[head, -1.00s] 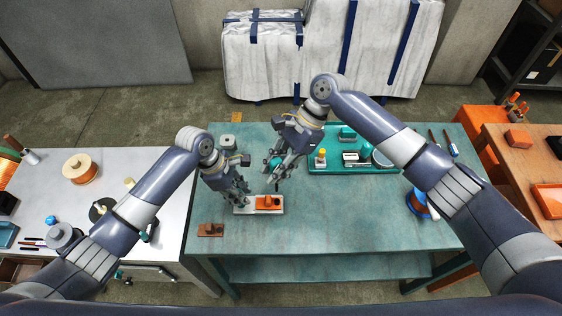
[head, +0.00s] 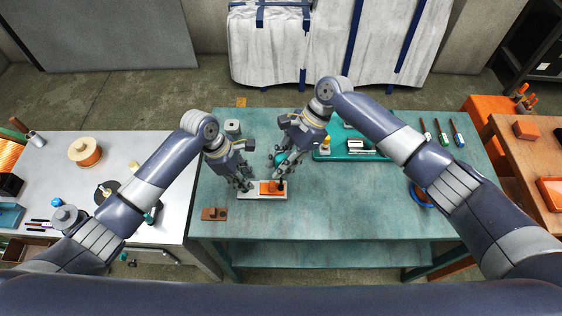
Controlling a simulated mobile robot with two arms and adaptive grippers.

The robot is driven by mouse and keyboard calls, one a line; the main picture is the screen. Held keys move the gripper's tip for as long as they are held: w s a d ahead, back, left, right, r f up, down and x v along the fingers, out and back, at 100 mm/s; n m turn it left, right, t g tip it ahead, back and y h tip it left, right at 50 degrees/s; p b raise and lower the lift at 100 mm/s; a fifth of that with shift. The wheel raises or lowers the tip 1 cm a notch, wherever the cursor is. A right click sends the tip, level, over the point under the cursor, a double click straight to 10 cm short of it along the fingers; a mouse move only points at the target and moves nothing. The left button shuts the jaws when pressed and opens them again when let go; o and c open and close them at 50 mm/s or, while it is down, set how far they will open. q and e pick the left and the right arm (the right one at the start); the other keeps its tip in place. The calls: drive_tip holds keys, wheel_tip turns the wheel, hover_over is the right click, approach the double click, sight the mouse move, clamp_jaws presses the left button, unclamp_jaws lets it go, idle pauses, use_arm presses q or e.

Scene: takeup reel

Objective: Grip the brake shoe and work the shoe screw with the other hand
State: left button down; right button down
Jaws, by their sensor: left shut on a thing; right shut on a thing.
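The brake shoe appears to be the orange block (head: 266,190) on a pale plate (head: 262,197) near the middle of the teal bench. My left gripper (head: 244,186) is shut at the left end of the block. Its fingers hide the point of contact. My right gripper (head: 281,172) is above the block's right end, shut on a teal-handled tool (head: 279,158). The tool's dark lower end reaches down to the top right of the block. The shoe screw is not clearly visible, being small and covered there.
A brown block (head: 214,214) lies left of the plate. A green tray (head: 345,156) with small parts is behind on the right, partly hidden by my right arm. A grey-green cylinder (head: 232,127) stands at the back left. The bench front is clear.

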drive_tip(key=shift+f, duration=1.05)
drive_tip(key=c, duration=2.2)
unclamp_jaws()
clamp_jaws()
